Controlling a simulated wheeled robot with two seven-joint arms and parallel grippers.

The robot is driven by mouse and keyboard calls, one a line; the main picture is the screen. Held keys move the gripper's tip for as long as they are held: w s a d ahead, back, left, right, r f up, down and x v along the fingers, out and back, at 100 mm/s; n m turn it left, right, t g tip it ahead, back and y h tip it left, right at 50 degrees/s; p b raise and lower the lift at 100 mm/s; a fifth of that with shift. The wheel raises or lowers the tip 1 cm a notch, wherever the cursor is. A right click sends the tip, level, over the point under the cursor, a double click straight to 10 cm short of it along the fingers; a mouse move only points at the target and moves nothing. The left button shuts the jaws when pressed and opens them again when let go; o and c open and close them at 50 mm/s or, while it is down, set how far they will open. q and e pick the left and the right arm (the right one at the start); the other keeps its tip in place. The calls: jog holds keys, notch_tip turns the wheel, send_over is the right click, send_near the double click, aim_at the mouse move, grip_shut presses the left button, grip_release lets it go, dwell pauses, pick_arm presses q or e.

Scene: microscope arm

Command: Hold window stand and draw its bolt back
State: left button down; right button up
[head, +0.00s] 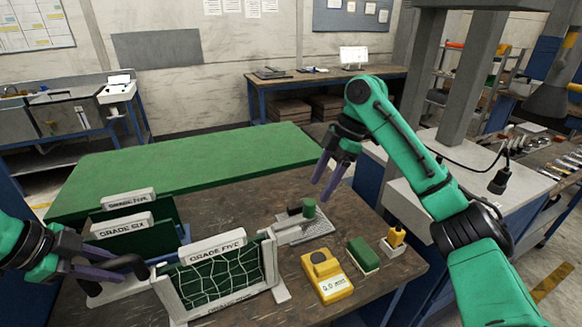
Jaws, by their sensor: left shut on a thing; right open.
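The window stand (272,262) is a white frame around a dark green pane with a net of pale lines, labelled "GRADE FIVE", at the front of the brown table. A black bent handle (128,262) shows at its left. My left gripper (112,273) is shut on this handle; the fingers partly hide it. My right gripper (328,185) is open and empty, its purple fingers pointing down above a grey plate (316,226) with a green cylinder (309,208). I cannot make out for certain which part is the bolt.
Two more signed stands, "GRADE SIX" (122,224) and another (130,199), stand behind at the left. A yellow gauge (326,276), a green-topped block (363,254) and a small yellow item (396,237) stand right of the stand. A green bench top (190,165) lies behind.

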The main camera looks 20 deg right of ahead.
jog(key=v, duration=0.6)
pick_arm(q)
jog(key=c, duration=0.5)
grip_release()
jog(key=shift+c, duration=0.2)
